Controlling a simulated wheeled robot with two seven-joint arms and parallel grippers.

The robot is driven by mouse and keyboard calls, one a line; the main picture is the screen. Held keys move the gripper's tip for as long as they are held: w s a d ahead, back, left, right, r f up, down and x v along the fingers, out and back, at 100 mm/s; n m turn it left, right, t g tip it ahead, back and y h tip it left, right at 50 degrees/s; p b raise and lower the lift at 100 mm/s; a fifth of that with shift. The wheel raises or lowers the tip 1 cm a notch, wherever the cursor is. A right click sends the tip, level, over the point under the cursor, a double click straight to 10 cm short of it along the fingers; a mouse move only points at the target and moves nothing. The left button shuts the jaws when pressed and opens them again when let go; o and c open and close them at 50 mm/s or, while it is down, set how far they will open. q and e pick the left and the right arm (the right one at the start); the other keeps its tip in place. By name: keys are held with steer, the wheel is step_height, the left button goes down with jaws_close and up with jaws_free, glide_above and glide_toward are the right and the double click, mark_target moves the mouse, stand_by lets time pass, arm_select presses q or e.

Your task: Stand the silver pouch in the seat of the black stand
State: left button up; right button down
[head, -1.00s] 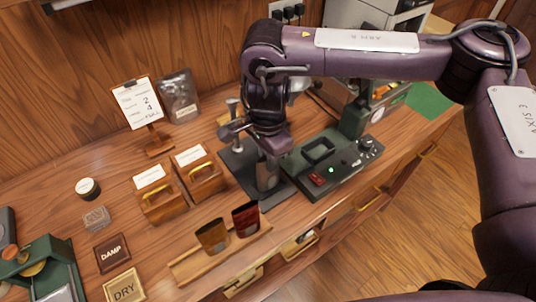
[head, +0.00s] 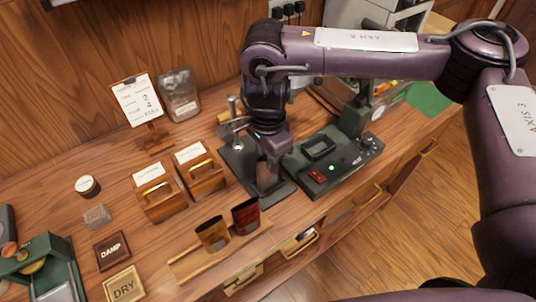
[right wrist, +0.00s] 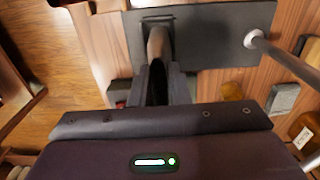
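The silver pouch (head: 266,174) is upright over the front part of the black stand (head: 284,192), mostly hidden under my right gripper (head: 268,156). In the right wrist view the pouch (right wrist: 158,45) shows edge-on between the two dark fingers of my right gripper (right wrist: 159,78), which close on its upper part. Its far end is at the seat on the stand's black plate (right wrist: 205,45). I cannot tell whether its bottom rests fully in the seat. My left gripper is not in view.
A green sealer machine (head: 335,165) stands close on the right. A wooden rack (head: 190,264) with a brown pouch (head: 212,233) and a red pouch (head: 246,216) is in front. Two wooden boxes (head: 160,205) stand left. The stand's metal post (right wrist: 285,55) rises beside the gripper.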

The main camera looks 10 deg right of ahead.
steer(key=c, duration=1.3)
jaws_free()
steer(key=shift+r, duration=0.1)
step_height(320, 180, up, 8)
steer(key=shift+f, duration=0.25)
